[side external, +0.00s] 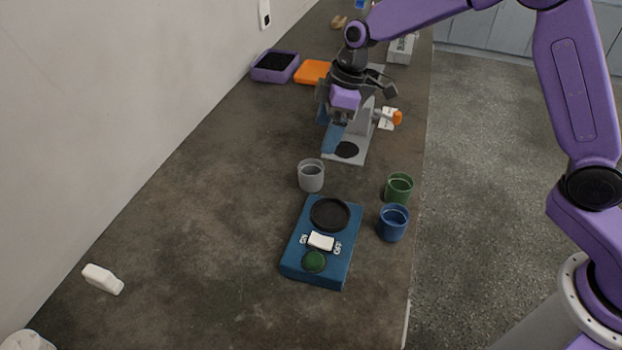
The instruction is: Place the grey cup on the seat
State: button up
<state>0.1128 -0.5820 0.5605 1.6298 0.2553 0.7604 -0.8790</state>
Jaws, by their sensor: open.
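The grey cup (311,176) stands upright on the counter, just behind and left of the blue sieve shaker (291,266). The shaker's round black seat (330,214) is on its far end and is empty. A white rocker switch (321,241) and a green round button (314,261) are on its near end. My gripper (338,128) is beyond the grey cup, above and apart from it, near a grey stand. It is open, and I see nothing held in it; its fingers are partly hidden by the arm and the stand behind.
A green cup (398,188) and a blue cup (393,223) stand right of the shaker, near the counter edge. The grey stand (366,145) is behind. A purple tray (275,66) and an orange item (313,72) lie farther back. A white bottle (103,279) lies at left; the left counter is mostly clear.

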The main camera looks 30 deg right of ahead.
aim_at(311, 169)
jog(key=x, duration=1.2)
jog(key=shift+w+f, duration=0.1)
jog(key=shift+f, duration=0.05)
jog(key=c, duration=1.2)
